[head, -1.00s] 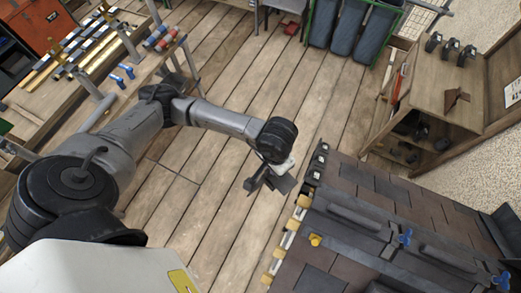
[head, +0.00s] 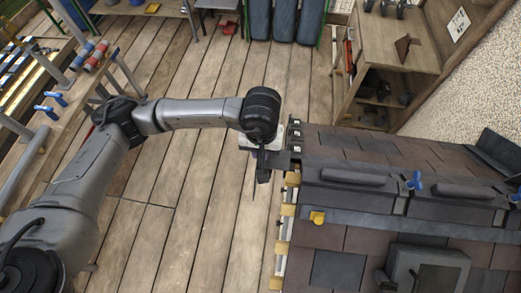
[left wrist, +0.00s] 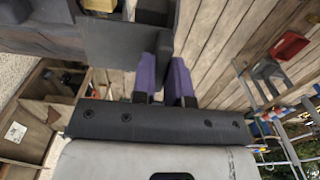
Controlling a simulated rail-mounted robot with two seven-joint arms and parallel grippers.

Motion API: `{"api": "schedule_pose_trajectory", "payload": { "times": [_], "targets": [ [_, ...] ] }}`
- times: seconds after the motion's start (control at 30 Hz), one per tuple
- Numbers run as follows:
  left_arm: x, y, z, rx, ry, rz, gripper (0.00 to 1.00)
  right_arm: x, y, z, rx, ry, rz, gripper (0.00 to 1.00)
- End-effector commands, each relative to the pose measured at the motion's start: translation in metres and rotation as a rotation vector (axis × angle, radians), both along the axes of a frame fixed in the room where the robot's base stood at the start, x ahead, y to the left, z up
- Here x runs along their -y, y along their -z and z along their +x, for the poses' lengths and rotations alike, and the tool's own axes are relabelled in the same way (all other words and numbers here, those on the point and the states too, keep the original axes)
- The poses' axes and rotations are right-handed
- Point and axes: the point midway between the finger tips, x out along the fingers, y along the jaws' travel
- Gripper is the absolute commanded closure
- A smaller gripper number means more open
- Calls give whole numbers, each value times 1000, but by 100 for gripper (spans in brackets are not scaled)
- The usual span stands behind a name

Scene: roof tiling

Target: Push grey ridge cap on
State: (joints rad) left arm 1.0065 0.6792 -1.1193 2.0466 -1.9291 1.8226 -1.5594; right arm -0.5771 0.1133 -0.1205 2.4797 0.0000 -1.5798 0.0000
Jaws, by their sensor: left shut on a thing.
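My left gripper (head: 262,172) is shut on a dark grey ridge cap (head: 278,158) at the left end of the roof model's ridge. In the left wrist view, the purple fingers (left wrist: 164,82) close around the cap's edge, and the cap (left wrist: 125,42) spreads out ahead of them. The cap is close to the roof's left end; I cannot tell whether it touches. Fitted grey ridge caps (head: 345,175) run along the roof ridge to the right. The gripper and wrist hide part of the held cap. My right gripper is not in view.
A grey framed box (head: 428,268) sits on the near slope. A wooden shelf (head: 410,45) stands behind the roof. A workbench (head: 75,115) is at left. The plank floor (head: 190,200) between is clear.

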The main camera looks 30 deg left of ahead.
Motion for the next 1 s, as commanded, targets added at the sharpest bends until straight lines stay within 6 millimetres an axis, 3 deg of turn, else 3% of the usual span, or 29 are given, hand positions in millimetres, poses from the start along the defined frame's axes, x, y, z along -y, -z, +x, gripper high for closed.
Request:
{"api": "schedule_pose_trajectory", "payload": {
  "times": [0.87, 1.0],
  "targets": [
    [0, 67, 0, -1, 2, 1, 100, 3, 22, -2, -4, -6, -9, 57],
    [11, 64, 4, 0, 3, -1, 100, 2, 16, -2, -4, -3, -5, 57]
  ]
}}
